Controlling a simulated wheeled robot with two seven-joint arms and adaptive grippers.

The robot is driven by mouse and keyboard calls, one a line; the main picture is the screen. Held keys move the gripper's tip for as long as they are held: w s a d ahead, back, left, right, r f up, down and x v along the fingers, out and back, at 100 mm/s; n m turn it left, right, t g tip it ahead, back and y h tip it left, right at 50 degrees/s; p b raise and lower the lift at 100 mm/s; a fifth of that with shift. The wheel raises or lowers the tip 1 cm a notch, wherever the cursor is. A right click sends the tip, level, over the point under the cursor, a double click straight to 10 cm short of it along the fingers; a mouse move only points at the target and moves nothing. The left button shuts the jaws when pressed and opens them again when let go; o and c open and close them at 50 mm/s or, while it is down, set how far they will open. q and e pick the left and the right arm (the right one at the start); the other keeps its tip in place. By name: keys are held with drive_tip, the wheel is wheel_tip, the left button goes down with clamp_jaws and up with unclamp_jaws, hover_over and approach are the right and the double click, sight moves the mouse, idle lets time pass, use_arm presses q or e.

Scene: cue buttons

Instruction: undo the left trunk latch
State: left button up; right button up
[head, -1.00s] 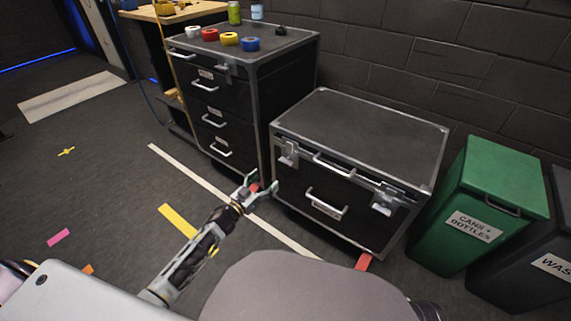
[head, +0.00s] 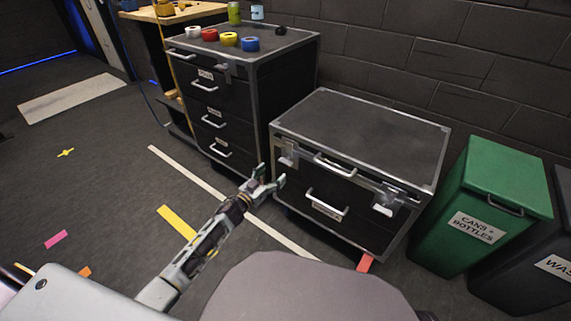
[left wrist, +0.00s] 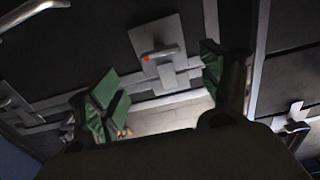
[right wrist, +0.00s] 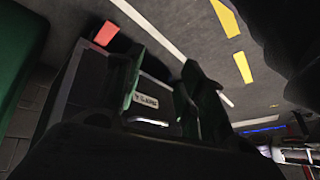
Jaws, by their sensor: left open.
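The trunk (head: 350,128) is a black case with grey metal edges. Its left latch (head: 288,155) is a metal latch at the front left, and its right latch (head: 384,204) is at the front right. My left gripper (head: 269,178) is open and empty, just left of and below the left latch, apart from it in the left wrist view. There the latch (left wrist: 159,56) appears upside down, with a red dot, beyond the green fingers (left wrist: 160,100). My right gripper (right wrist: 160,95) shows only in the right wrist view, its fingers apart and empty.
A drawer cabinet (head: 262,115) with coloured tape rolls on top stands left of the trunk. A green bin (head: 507,178) and a dark bin (head: 545,250) stand right. A brick wall is behind.

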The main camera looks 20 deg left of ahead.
sight(284, 163)
use_arm(q)
drive_tip(key=b+x, duration=0.1)
drive_tip(key=x, duration=0.2)
drive_tip(key=shift+w+d, duration=0.15)
drive_tip(key=shift+w, duration=0.15)
drive_tip(key=shift+b+x, duration=0.95)
drive_tip(key=shift+x, duration=1.55)
drive_tip(key=shift+w+d, duration=0.1)
drive_tip(key=shift+w, duration=0.2)
use_arm(e)
wheel_tip(284, 163, down, 7)
drive_tip(key=a+t, duration=0.1)
drive_tip(key=shift+a+m+y, duration=0.2)
drive_tip(key=shift+m+y, duration=0.2)
drive_tip(key=shift+f, duration=0.1)
drive_tip(key=shift+s, duration=0.1)
